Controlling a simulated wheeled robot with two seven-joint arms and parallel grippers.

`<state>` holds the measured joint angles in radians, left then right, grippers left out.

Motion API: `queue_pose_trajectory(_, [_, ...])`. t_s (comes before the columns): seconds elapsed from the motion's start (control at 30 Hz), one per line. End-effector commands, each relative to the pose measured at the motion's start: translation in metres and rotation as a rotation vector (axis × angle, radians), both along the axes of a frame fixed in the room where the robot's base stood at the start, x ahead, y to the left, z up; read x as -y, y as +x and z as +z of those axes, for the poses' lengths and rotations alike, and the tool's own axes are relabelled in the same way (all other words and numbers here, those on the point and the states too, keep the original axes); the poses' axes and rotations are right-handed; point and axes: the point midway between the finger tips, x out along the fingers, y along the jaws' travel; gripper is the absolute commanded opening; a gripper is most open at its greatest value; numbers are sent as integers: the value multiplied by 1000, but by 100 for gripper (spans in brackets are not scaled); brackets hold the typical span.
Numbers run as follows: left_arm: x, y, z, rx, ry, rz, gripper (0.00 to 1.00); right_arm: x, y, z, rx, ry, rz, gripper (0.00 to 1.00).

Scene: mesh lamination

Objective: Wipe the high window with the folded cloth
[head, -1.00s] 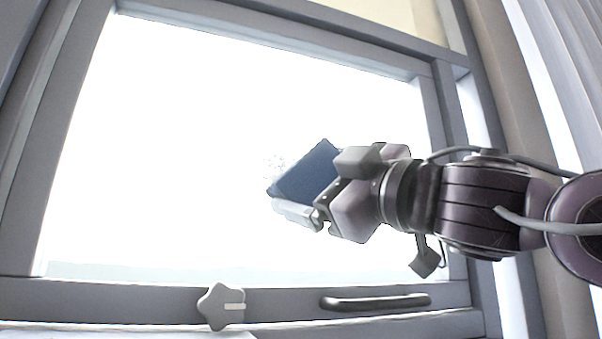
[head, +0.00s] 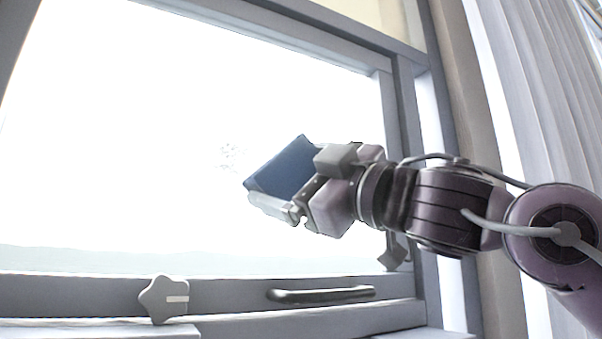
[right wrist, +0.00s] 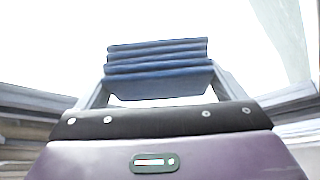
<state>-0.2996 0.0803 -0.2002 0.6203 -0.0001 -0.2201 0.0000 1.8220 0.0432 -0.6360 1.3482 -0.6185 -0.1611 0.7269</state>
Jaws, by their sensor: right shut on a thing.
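The folded blue cloth (head: 285,168) is in my right gripper (head: 290,190), in front of the window pane (head: 130,130). The gripper is shut on the cloth. In the right wrist view the cloth (right wrist: 158,70) shows as several stacked blue folds between the fingers (right wrist: 158,98). A faint speckled mark (head: 230,157) shows on the bright pane just left of the cloth. I cannot tell whether the cloth touches the glass. My left gripper is not in view.
The grey window frame surrounds the pane, with a dark bar handle (head: 322,294) and a star-shaped knob (head: 164,299) on its lower rail (head: 225,297). A pale curtain (head: 535,100) hangs at the right. The space left of the cloth is clear.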

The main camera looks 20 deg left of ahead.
Motion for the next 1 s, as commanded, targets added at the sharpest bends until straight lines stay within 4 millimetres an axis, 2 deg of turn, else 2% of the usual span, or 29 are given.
queue_pose_trajectory(0.2, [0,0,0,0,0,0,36,-15,-16,0,1,-1,3,73])
queue_pose_trajectory(0.47, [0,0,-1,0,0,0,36,-22,-23,-1,1,-2,2,73])
queue_pose_trajectory(0.8, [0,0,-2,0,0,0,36,-39,-45,-1,1,-3,3,73])
queue_pose_trajectory(1.0, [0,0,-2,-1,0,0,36,-43,-50,-1,1,-3,1,73])
